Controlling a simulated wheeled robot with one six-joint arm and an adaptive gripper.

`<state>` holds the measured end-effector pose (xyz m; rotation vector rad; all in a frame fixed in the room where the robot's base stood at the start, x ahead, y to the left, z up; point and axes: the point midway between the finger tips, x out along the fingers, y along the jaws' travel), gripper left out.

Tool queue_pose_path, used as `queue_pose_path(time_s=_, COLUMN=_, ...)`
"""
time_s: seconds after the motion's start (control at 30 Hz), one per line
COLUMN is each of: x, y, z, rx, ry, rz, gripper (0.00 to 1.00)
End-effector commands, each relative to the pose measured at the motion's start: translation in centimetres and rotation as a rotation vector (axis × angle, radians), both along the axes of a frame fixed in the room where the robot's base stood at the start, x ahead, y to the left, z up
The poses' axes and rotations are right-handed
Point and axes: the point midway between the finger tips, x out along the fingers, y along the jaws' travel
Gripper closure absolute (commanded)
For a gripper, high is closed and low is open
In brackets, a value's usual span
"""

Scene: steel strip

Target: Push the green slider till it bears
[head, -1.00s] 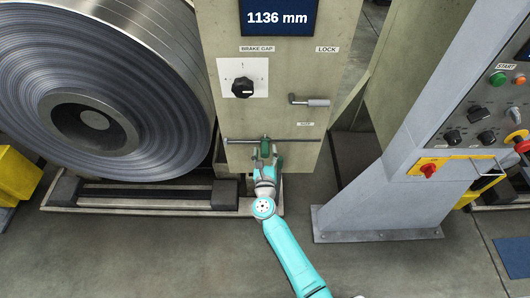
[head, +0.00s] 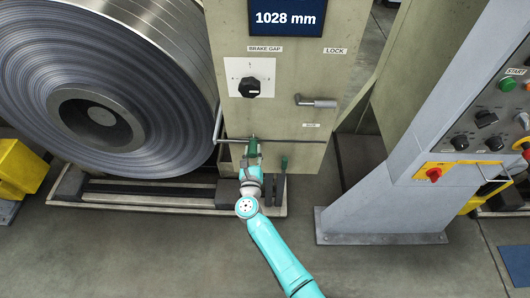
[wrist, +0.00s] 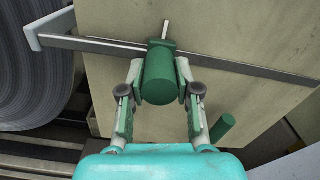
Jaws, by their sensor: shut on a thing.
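The green slider (wrist: 159,76) is a green cylinder with a thin peg on top, on a steel bar (wrist: 220,65) across the beige panel. My gripper (wrist: 158,86) is shut on the slider, one finger on each side. In the head view the slider (head: 252,147) is mostly hidden by my gripper (head: 251,158). The bar's left end carries a light metal arm (head: 217,124) close to the rim of the steel coil (head: 160,60); I cannot tell whether they touch. The display (head: 287,17) reads 1028 mm.
A brake gap knob (head: 250,87) and a lock lever (head: 317,102) are above the bar. A grey control console (head: 410,160) stands to the right. The floor in front is clear.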

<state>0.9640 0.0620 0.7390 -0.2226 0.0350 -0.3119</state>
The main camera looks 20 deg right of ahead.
Motion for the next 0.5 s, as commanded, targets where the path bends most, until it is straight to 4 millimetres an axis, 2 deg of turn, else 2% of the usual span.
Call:
queue_pose_path(time_s=0.1, x=0.30, y=0.91, z=0.02, rx=-0.001, ry=0.001, rz=0.001, gripper=1.00)
queue_pose_path(time_s=0.37, x=0.33, y=1.05, z=0.04, rx=0.001, ry=0.000, rz=0.003, gripper=1.00)
queue_pose_path(time_s=0.4, x=0.33, y=1.05, z=0.03, rx=0.001, ry=0.000, rz=0.003, gripper=0.65)
queue_pose_path(time_s=0.5, x=0.33, y=1.04, z=0.05, rx=0.001, ry=-0.001, rz=0.003, gripper=0.43)
